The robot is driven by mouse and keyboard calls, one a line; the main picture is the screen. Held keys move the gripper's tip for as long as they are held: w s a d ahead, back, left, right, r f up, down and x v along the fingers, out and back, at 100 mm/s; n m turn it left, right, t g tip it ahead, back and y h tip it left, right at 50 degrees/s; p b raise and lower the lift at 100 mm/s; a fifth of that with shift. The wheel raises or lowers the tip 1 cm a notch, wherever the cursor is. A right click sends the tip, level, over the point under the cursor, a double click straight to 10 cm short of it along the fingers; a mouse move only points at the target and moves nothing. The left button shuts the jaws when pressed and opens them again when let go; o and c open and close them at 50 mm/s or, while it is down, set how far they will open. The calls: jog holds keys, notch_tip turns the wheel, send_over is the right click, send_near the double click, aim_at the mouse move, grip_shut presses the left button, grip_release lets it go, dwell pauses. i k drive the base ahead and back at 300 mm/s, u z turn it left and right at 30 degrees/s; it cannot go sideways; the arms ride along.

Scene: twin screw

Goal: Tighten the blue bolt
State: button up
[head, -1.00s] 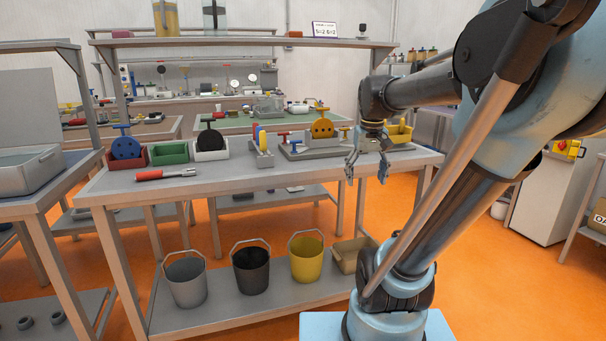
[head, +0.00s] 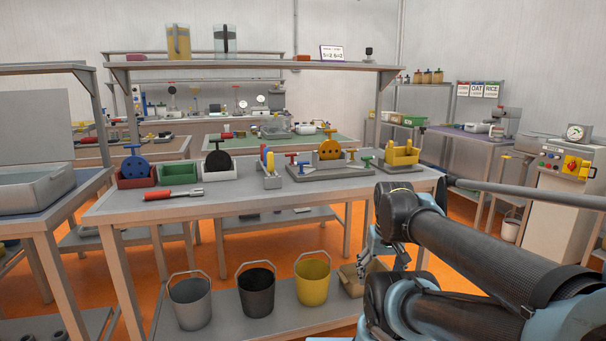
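The bench front is mostly clear.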

aim_at(300, 164)
jog(key=z, duration=1.05)
jog(key=k, duration=1.45)
jog(key=u, duration=1.05)
jog(key=i, duration=1)
